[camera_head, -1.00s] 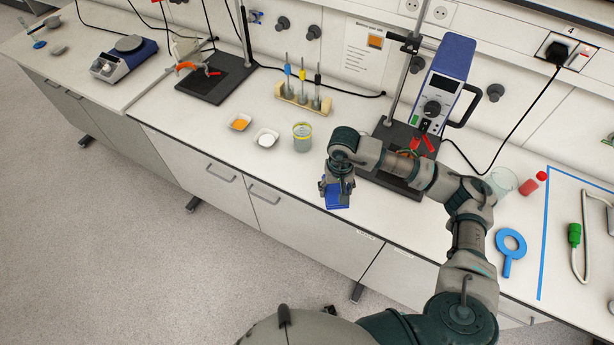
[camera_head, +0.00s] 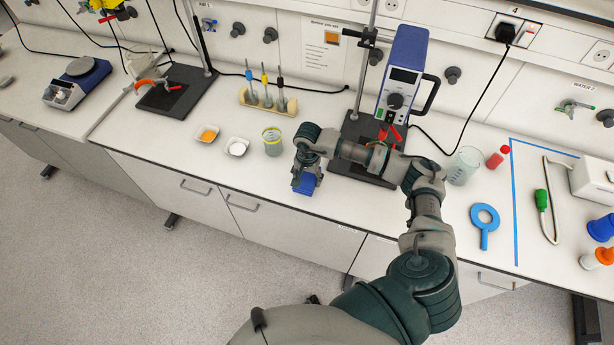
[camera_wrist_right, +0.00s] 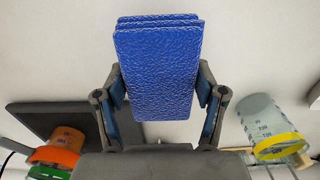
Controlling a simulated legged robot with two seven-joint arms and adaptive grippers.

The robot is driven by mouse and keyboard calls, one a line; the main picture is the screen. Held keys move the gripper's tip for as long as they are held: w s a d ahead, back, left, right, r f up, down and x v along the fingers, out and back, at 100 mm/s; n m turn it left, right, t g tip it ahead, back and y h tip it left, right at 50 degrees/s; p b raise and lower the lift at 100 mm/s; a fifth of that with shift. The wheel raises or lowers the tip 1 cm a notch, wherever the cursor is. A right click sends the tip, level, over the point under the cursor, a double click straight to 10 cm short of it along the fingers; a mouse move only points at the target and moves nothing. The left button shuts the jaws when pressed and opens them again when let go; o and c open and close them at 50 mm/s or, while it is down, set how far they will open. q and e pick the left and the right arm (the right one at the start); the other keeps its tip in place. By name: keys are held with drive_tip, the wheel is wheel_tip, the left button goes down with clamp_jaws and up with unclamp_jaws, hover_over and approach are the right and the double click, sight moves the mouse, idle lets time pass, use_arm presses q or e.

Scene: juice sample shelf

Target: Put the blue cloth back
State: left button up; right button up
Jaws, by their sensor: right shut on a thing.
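The blue cloth (camera_wrist_right: 158,70) is a folded, textured block in the right wrist view. My right gripper (camera_wrist_right: 160,105) is shut on it, with one finger on each side. In the head view the right gripper (camera_head: 306,176) points down near the bench's front edge, and the cloth (camera_head: 305,186) shows at its tips. I cannot tell whether the cloth touches the bench top. My left gripper is not in view.
A beaker with a yellow rim (camera_head: 272,141) and two small dishes, one orange (camera_head: 207,134) and one white (camera_head: 236,147), stand left of the gripper. A stirrer stand base (camera_head: 362,160) is close behind my arm. A blue-taped area (camera_head: 515,210) lies right.

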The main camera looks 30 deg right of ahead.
sight(309, 178)
drive_tip(key=shift+w+d, duration=0.4)
drive_tip(key=shift+w, duration=0.35)
drive_tip(key=f, duration=0.1)
drive_tip(key=f+p, duration=0.1)
drive_tip(key=f, duration=0.1)
drive_tip(key=shift+d+f, duration=0.1)
drive_tip(key=shift+d, duration=0.3)
drive_tip(key=shift+d+f, duration=0.15)
drive_tip(key=shift+f, duration=0.2)
drive_tip(key=o, duration=1.2)
drive_tip(key=shift+a, duration=0.2)
drive_tip(key=shift+a+r, duration=0.1)
drive_tip(key=shift+a, duration=0.1)
drive_tip(key=r, duration=0.3)
drive_tip(key=r+b, duration=0.1)
drive_tip(key=r, duration=0.3)
drive_tip(key=r+b, duration=0.1)
drive_tip(key=r, duration=0.3)
drive_tip(key=shift+d, duration=0.25)
drive_tip(key=shift+a+r, duration=0.1)
drive_tip(key=shift+r, duration=0.4)
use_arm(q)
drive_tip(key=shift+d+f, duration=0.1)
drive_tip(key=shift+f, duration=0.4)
